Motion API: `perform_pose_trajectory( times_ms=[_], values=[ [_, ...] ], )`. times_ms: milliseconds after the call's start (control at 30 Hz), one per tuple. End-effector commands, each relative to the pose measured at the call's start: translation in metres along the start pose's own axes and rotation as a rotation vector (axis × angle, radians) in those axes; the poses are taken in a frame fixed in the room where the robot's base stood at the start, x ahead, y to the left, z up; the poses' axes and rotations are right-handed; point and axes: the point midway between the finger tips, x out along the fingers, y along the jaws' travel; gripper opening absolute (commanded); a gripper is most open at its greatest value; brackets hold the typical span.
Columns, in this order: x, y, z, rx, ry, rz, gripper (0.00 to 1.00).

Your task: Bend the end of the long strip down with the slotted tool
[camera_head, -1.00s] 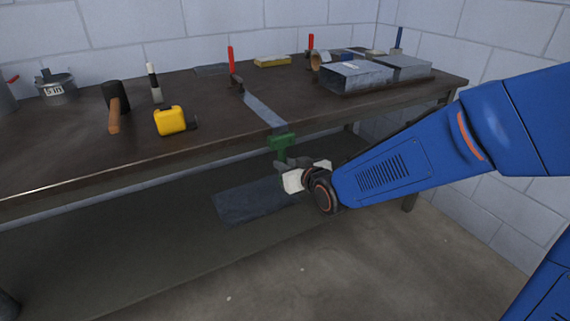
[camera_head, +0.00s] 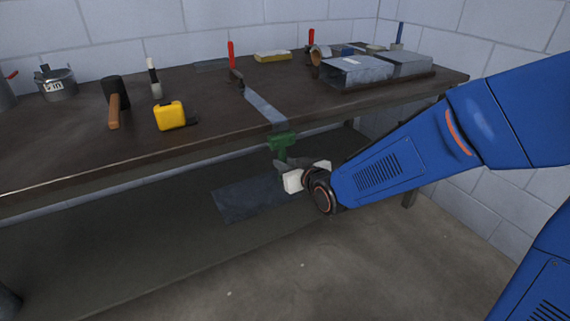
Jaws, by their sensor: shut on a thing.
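The long grey metal strip (camera_head: 264,107) lies on the dark bench and runs to its front edge. A red-handled clamp (camera_head: 232,58) stands at its far end. The green slotted tool (camera_head: 281,140) is at the front edge, at the strip's near end. Whether the strip's end sits in the slot cannot be made out. My gripper (camera_head: 287,166) is below the front edge, shut on the tool's lower part. The jaws are small and partly hidden by my wrist. Any bend at the strip's end is hidden by the tool.
On the bench (camera_head: 60,165) are a yellow tape measure (camera_head: 170,115), a mallet (camera_head: 114,103), a can (camera_head: 56,84) and metal duct pieces (camera_head: 355,71). A dark sheet (camera_head: 245,198) lies on the lower shelf under the bench. The bench front left of the strip is clear.

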Motion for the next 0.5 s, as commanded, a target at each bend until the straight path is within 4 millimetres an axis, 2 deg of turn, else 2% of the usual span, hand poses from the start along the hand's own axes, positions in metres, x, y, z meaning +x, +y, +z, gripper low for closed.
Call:
perform_pose_trajectory(
  times_ms=[500],
  values=[
    [0.0029, 0.0, 0.0085, 0.0, 0.0, 0.0, 0.0]
  ],
)
